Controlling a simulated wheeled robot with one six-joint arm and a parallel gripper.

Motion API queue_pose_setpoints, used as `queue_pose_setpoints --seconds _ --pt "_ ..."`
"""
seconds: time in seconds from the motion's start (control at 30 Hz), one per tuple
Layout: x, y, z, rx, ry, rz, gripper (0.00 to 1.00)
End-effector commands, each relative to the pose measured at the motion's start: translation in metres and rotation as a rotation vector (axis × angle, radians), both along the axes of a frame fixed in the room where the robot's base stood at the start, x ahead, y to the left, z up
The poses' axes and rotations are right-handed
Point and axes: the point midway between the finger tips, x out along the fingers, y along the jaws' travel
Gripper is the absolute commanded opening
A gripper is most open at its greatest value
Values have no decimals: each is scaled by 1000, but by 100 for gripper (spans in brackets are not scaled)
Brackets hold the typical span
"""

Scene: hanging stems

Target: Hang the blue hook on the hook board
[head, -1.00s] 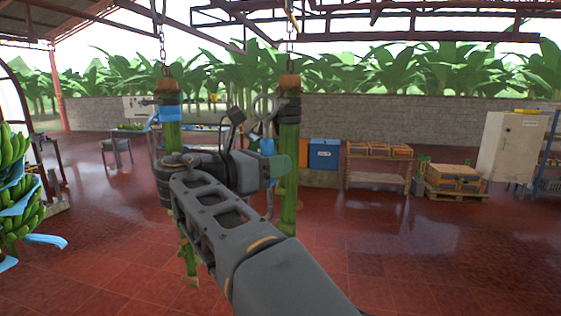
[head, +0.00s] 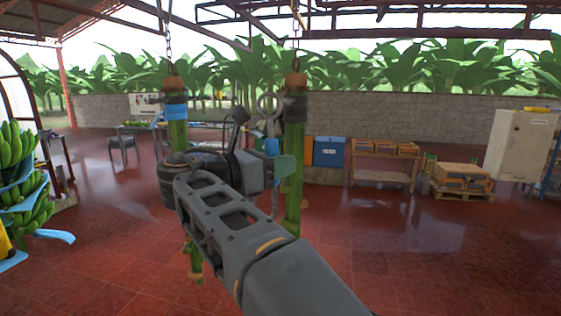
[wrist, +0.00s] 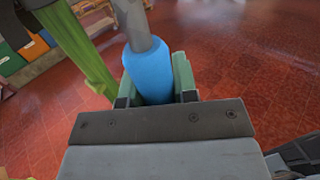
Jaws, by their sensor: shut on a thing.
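The blue hook has a blue handle (wrist: 148,70) and a grey metal shaft in the wrist view. Its handle (head: 271,147) and curved grey top also show in the head view, in front of the right hanging stem. My gripper (head: 280,166) is shut on the blue handle. The gripper's green fingers (wrist: 182,75) stand on both sides of the handle in the wrist view. The hook is held upright, with its curve above my gripper. A pale board (head: 143,103) with small dark marks is on the far wall at left; I cannot tell if it is the hook board.
Two green stems hang on chains, one left (head: 178,135) and one right (head: 293,140), close to my arm. A banana bunch (head: 20,180) is at the left edge. A blue bin (head: 329,152), wooden shelf (head: 383,165) and white cabinet (head: 520,145) stand behind. Red floor at right is open.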

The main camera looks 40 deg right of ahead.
Motion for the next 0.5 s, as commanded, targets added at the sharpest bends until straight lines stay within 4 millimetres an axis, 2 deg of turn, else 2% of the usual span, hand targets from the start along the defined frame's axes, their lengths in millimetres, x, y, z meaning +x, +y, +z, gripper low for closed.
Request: queue_pose_setpoints --seconds 0.3,0.5 --pt "-1 1 0 0 -1 0 0" --pt "-6 10 1 -1 -3 2 0"
